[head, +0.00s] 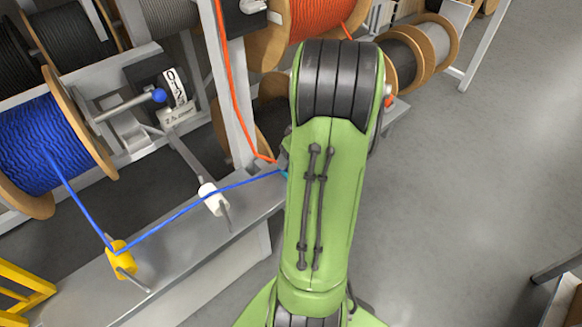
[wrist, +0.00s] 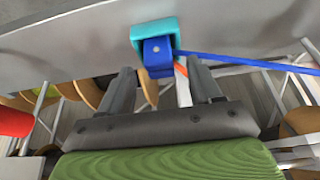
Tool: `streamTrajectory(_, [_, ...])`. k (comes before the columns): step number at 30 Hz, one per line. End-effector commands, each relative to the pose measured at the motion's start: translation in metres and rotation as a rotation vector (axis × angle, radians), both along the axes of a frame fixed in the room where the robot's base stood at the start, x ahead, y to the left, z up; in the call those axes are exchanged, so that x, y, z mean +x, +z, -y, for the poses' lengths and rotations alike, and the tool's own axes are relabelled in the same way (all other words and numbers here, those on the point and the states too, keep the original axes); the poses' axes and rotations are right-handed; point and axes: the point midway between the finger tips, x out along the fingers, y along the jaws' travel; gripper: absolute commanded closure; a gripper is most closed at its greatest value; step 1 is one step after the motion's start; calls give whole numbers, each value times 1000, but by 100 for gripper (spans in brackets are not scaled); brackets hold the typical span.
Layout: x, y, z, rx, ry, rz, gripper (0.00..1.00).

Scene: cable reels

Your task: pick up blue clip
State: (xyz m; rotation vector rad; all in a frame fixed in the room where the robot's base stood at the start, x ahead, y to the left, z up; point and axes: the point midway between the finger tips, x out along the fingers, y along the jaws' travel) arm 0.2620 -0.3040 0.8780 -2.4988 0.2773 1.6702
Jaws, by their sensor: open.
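The blue clip (wrist: 158,66) sits in a teal holder (wrist: 150,28) on a grey metal surface in the wrist view. A blue cable runs from beside it to the right. My gripper (wrist: 161,68) is open, with one grey finger on either side below the clip. The clip is just beyond the gap between the fingertips; I cannot tell whether they touch it. In the head view my green arm hides the gripper and the clip. Only a small teal bit of the holder (head: 285,174) shows at the arm's left edge.
A blue cable (head: 178,213) runs from the blue reel (head: 42,142) past a yellow guide (head: 120,259) and a white guide (head: 212,198) along the grey bench (head: 184,250). An orange cable (head: 235,100) hangs by an upright post. Open floor (head: 470,190) lies to the right.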

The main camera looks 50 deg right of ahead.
Motion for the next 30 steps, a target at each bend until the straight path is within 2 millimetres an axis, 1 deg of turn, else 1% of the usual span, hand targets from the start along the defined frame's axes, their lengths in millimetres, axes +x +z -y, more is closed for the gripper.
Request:
streamTrajectory(1, [3,-10,0,1,0,0,36])
streamTrajectory(2, [4,-11,1,1,0,0,36])
streamTrajectory(7, [4,-9,1,-1,0,1,36])
streamTrajectory(8, [4,-9,1,-1,0,1,39])
streamTrajectory(19, [4,-9,1,-1,0,1,96])
streamTrajectory(20, [4,-9,1,-1,0,1,97])
streamTrajectory(26, [4,-7,1,-1,0,1,98])
streamTrajectory(29, [4,9,2,-5,-1,2,98])
streamTrajectory(30, [4,19,2,-5,0,3,98])
